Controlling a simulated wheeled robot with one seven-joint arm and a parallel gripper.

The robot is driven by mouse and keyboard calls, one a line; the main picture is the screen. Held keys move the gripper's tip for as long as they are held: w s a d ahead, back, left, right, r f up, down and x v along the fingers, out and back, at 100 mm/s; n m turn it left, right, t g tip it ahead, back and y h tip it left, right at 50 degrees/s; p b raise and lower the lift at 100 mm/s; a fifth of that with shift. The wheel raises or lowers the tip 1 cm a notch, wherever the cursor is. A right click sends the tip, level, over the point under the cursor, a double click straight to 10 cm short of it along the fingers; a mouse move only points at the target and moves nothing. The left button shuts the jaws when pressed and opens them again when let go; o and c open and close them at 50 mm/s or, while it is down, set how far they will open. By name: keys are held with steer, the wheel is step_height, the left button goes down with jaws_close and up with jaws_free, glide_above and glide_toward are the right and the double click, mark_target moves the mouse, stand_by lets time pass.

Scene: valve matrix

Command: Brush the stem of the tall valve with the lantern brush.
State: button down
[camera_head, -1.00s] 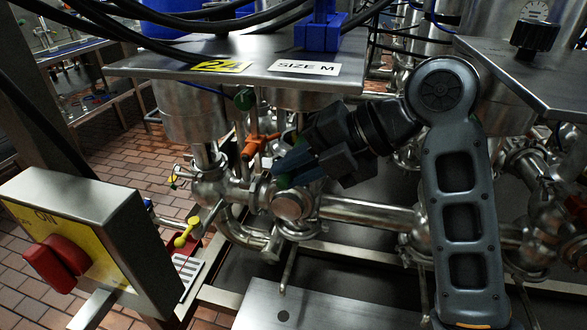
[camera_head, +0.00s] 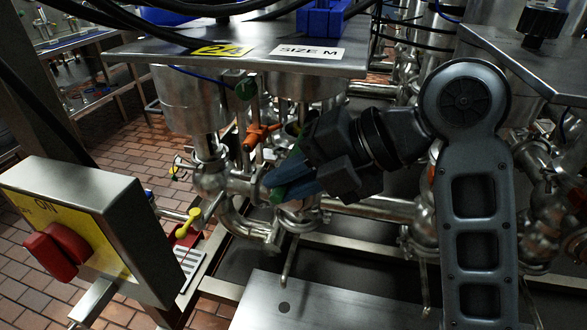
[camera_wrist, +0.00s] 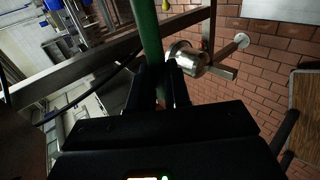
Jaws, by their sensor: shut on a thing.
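My gripper (camera_head: 285,178) is shut on a green rod, which I take to be the handle of the lantern brush (camera_wrist: 148,35). In the wrist view the rod runs up from between the fingers and out of the top edge. In the head view small green parts show above and below the fingers; no bristles can be made out. The gripper is in front of steel valve bodies and pipes, below the plate marked SIZE M. A steel valve housing (camera_head: 188,100) stands left of it, beside an orange handle (camera_head: 262,133). I cannot tell which valve is the tall one.
A steel plate (camera_head: 150,50) with labels lies above the gripper. A box with a red switch (camera_head: 60,250) stands at the left front. A yellow lever (camera_head: 188,224) sticks up at lower left. Pipes crowd the right. A bare steel sheet (camera_head: 330,305) lies below.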

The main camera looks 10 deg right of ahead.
steer(key=s+a, duration=0.2)
steer(key=s, duration=0.6)
steer(key=shift+a, duration=0.4)
steer(key=shift+w, duration=0.15)
stand_by(0.9)
